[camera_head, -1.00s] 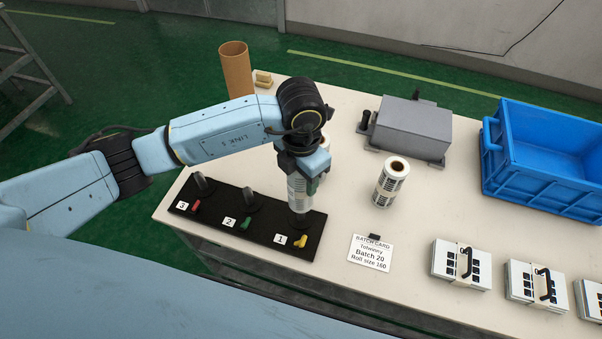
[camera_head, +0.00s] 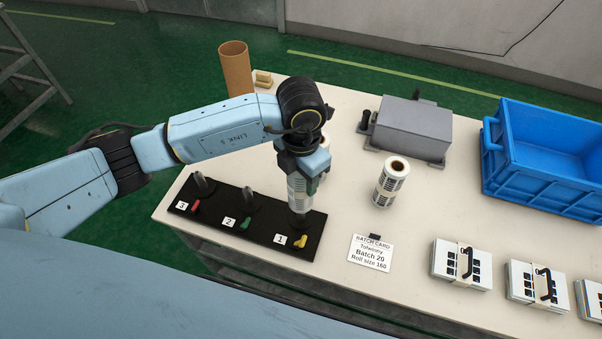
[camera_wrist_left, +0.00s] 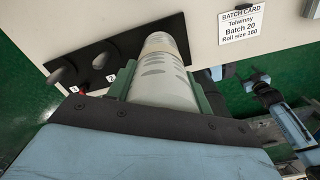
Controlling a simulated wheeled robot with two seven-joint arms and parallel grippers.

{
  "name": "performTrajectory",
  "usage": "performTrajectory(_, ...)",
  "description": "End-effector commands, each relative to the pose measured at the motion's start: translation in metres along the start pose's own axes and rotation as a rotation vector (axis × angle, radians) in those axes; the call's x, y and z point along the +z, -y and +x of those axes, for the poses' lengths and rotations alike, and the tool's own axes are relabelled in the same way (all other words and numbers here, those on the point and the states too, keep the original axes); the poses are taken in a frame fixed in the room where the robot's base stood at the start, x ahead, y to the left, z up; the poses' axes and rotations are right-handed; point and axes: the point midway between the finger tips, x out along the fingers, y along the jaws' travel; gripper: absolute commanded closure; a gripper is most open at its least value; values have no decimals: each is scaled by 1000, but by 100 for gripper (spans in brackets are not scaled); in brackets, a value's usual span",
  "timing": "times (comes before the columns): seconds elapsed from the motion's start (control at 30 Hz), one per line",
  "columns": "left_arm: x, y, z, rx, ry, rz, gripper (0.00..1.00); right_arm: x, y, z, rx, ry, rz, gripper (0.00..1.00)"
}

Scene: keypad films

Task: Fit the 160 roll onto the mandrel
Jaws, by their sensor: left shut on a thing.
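My left gripper (camera_head: 300,178) is shut on a white label roll (camera_head: 298,190) with dark printing. It holds the roll near upright over position 1 of the black board (camera_head: 261,232). The roll's lower end meets something dark there; the mandrel under it is hidden, so I cannot tell how far it is on. In the left wrist view the roll (camera_wrist_left: 163,75) lies between the green fingers. Dark posts stand at position 2 (camera_head: 246,201) and position 3 (camera_head: 202,184). The batch card (camera_head: 370,254) reads Batch 20, Roll size 160.
Another label roll (camera_head: 391,182) stands right of the gripper, and a pale one is partly hidden behind it. A grey machine (camera_head: 411,127), blue crate (camera_head: 545,155), cardboard tube (camera_head: 235,70) and strapped stacks (camera_head: 461,265) stand around. Light-blue arm parts (camera_wrist_left: 290,125) show in the wrist view.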

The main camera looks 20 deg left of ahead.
Motion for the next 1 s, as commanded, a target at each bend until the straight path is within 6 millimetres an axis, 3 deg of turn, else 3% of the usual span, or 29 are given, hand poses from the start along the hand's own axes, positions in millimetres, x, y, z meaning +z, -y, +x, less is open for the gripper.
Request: performTrajectory(1.0, 0, 0, 14, 0, 1, 0, 75, 1, 0, 13, 0, -1, 0, 28)
